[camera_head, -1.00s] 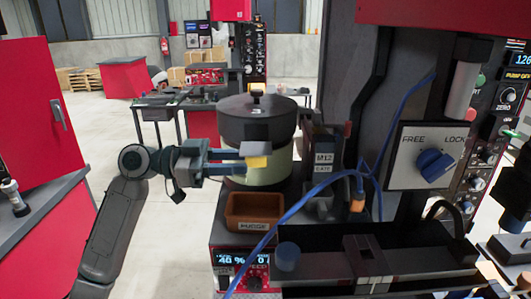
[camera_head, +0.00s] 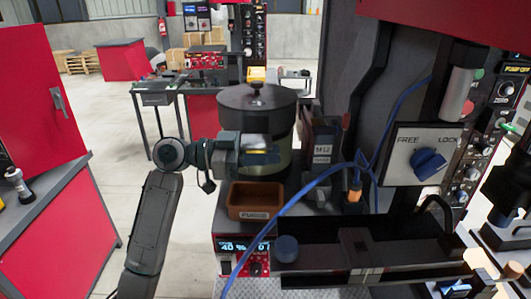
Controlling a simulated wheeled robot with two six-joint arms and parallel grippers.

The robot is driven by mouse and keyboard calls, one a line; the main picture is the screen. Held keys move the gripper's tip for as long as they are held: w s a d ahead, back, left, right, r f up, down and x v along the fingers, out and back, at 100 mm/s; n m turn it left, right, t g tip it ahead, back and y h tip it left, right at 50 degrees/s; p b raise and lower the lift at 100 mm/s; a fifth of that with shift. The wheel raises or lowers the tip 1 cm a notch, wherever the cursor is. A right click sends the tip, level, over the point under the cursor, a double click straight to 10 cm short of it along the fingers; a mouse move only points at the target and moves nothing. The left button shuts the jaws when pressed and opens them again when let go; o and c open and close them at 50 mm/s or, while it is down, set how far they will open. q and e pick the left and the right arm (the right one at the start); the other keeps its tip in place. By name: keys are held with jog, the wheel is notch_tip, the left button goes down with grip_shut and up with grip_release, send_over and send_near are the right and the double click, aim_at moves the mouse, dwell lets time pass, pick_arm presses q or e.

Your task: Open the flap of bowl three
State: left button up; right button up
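The bowl (camera_head: 259,121) is a round pot with a dark grey lid and a paler green lower body. My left gripper (camera_head: 261,149) is in front of the bowl's lower body, reaching in from the left. A yellow patch (camera_head: 260,152) shows at its fingertips, largely covered by the fingers. I cannot tell whether the fingers are closed on it, and the flap itself is not clearly visible. My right gripper is not clearly seen.
A brown open bin (camera_head: 250,211) sits just below the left gripper. A blue cable (camera_head: 312,193) arches across the front right. A grey block labelled M12 (camera_head: 322,149) stands right of the bowl. A panel with a blue FREE/LOCK knob (camera_head: 428,160) is further right.

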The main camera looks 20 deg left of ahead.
pick_arm(q)
grip_shut()
jog(key=shift+r+n, duration=0.15)
jog(key=shift+n, duration=0.35)
jog(key=shift+r+n, duration=0.3)
jog(key=shift+n, duration=0.5)
